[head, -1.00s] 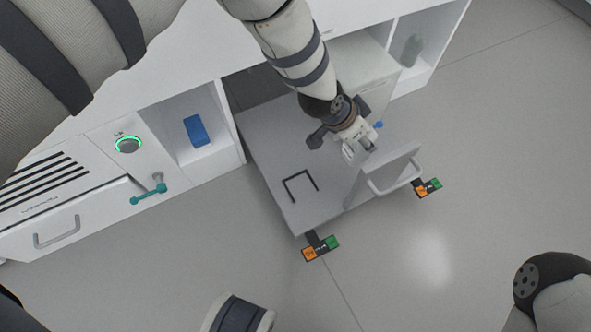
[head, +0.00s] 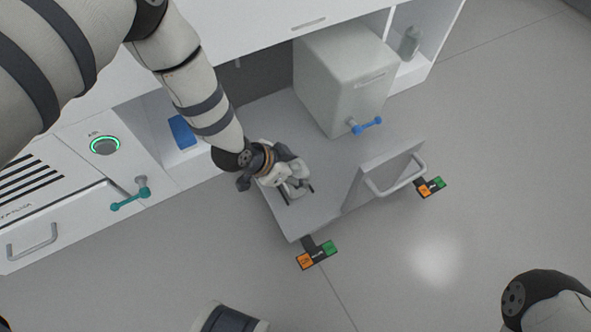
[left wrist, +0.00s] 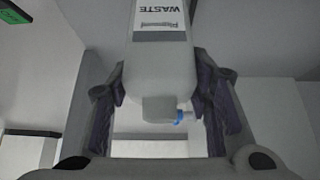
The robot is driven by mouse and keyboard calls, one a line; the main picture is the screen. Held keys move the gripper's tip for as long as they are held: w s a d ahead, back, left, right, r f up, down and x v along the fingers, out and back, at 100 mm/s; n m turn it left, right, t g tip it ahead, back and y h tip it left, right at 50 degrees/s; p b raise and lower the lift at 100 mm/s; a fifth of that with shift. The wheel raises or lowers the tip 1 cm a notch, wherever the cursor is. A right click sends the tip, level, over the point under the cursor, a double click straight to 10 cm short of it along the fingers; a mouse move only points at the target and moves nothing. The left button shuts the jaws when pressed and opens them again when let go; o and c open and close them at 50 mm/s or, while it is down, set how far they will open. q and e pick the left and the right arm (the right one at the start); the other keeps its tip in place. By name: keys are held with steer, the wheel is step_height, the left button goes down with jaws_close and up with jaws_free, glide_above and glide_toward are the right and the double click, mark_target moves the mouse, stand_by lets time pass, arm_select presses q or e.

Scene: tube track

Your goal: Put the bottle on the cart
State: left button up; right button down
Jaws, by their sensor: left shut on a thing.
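My left gripper (head: 292,184) is shut on a white bottle (left wrist: 163,65). In the left wrist view the bottle hangs between the dark finger pads, with its "WASTE" label reading upside down and its narrow end toward the palm. In the head view the bottle is mostly hidden by the gripper. The gripper is over the front left part of the grey cart (head: 328,212), above a black bracket mark that it largely covers. I cannot tell whether the bottle touches the cart top. My right gripper is out of view.
A large white box (head: 335,85) with a blue tap (head: 367,125) stands at the cart's rear. The cart's upright handle (head: 395,175) is to the right. A blue object (head: 182,132) and a grey bottle (head: 410,42) sit in shelf bays.

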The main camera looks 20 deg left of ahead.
arm_select(q)
steer(key=shift+f, duration=0.2)
steer(key=o, duration=1.2)
steer(key=shift+r, duration=0.25)
steer(key=p+v, duration=0.5)
steer(key=v, duration=0.7)
steer(key=shift+p, duration=0.35)
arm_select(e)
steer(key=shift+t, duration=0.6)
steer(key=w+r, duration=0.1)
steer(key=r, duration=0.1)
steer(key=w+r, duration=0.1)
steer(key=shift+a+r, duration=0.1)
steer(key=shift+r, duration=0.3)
